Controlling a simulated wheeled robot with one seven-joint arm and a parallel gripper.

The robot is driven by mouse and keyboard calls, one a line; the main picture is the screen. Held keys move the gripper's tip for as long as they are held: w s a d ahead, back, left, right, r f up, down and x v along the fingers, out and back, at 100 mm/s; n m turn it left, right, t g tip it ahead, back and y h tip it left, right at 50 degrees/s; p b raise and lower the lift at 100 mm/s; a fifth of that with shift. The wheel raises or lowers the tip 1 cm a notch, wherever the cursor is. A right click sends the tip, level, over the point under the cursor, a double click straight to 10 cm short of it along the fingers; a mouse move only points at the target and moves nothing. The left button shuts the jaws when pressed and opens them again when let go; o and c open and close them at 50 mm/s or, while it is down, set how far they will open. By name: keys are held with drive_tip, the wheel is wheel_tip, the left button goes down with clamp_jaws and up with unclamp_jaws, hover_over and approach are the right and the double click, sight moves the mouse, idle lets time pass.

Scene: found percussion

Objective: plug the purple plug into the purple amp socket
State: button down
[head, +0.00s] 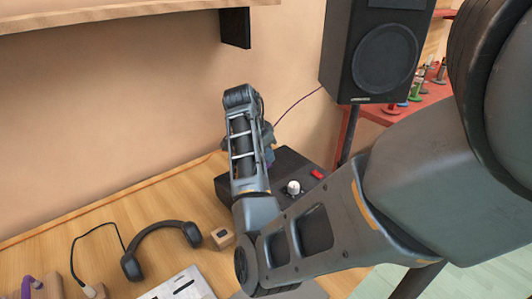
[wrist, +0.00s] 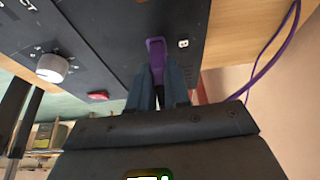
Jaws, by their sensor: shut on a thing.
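The black amp (head: 285,185) stands on the wooden table, partly hidden behind my arm. Its dark panel (wrist: 105,45) fills much of the wrist view. My gripper (wrist: 157,92) is shut on the purple plug (wrist: 156,55), right at the amp panel. The plug lies between the fingertips and its far end overlaps the panel. I cannot tell whether it is inside a socket; the purple socket is not clearly visible behind it. A purple cable (wrist: 272,60) loops at the right of the wrist view; in the head view it runs up to the speaker (head: 378,48).
The amp has a white knob (head: 293,187), a red switch (head: 317,174) and a small white socket (wrist: 183,43) beside the plug. Headphones (head: 160,238) and a small wooden block (head: 222,237) lie left of my arm. A wooden shelf (head: 120,14) hangs above.

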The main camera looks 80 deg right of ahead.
drive_tip(key=shift+f+b, duration=0.4)
drive_tip(key=shift+f, duration=0.35)
drive_tip(key=c, duration=1)
unclamp_jaws()
drive_tip(key=v, duration=0.8)
drive_tip(key=shift+b, duration=0.3)
